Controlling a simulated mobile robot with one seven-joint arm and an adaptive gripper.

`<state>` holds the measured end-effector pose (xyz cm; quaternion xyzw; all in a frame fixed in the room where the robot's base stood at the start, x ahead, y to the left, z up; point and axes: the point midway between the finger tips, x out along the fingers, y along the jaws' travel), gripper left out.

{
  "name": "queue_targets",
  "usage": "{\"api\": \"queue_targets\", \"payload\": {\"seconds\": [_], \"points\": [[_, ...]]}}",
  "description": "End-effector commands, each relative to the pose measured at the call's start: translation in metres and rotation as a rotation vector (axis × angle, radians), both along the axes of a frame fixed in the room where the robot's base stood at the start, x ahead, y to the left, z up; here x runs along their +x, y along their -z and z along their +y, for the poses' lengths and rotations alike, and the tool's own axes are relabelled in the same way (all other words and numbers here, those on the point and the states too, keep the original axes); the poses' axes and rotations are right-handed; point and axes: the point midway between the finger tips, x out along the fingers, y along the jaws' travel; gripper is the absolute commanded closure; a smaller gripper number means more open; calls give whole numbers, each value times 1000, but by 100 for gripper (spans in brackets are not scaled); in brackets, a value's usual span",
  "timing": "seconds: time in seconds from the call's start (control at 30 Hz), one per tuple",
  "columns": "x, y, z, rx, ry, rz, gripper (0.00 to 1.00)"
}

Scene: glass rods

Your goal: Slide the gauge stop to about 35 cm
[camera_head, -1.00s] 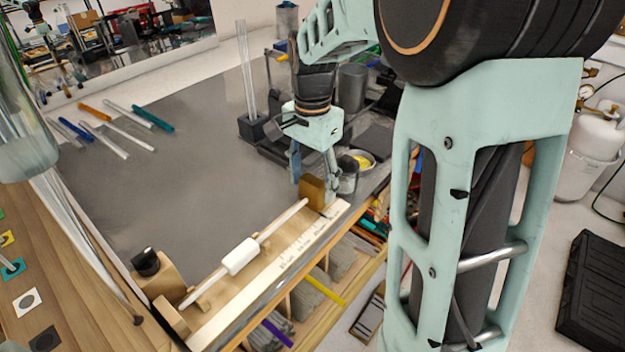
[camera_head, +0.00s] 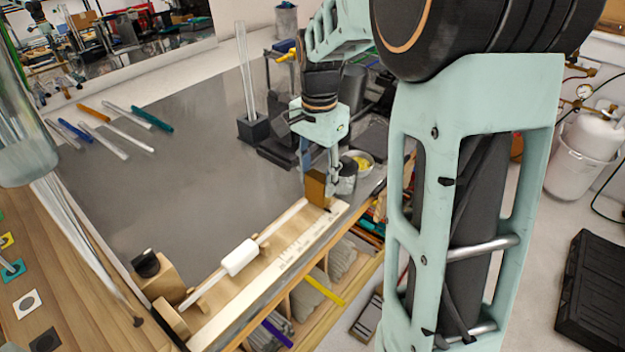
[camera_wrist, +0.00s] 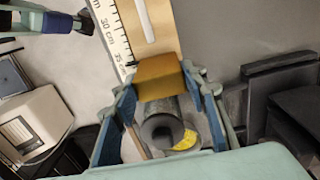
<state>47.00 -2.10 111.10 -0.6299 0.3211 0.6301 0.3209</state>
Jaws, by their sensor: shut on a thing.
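The gauge stop, a golden-brown block (camera_head: 317,187), stands at the far right end of the pale wooden gauge with its printed scale (camera_head: 300,247). In the wrist view the block (camera_wrist: 158,78) sits beside the scale strip (camera_wrist: 112,35), close to the 35 mark, past the 30 cm label. My gripper (camera_head: 321,171) reaches down over the block from above. In the wrist view its blue-and-grey fingers (camera_wrist: 165,88) are shut on the block from both sides.
A black holder (camera_head: 252,130) carries upright glass rods. Loose rods (camera_head: 103,139) lie at the left of the grey bench top (camera_head: 180,180), whose middle is clear.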

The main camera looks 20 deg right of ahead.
Motion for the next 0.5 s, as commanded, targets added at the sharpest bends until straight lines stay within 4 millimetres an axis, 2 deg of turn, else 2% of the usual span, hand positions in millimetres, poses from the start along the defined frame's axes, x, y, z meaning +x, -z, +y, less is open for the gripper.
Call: {"api": "queue_targets", "payload": {"seconds": [0.2,0.23,0.37,0.5], "points": [[0,0,0,1,1,-1,100],[0,0,0,1,1,-1,57],[0,0,0,1,1,-1,42],[0,0,0,1,0,-1,42]]}}
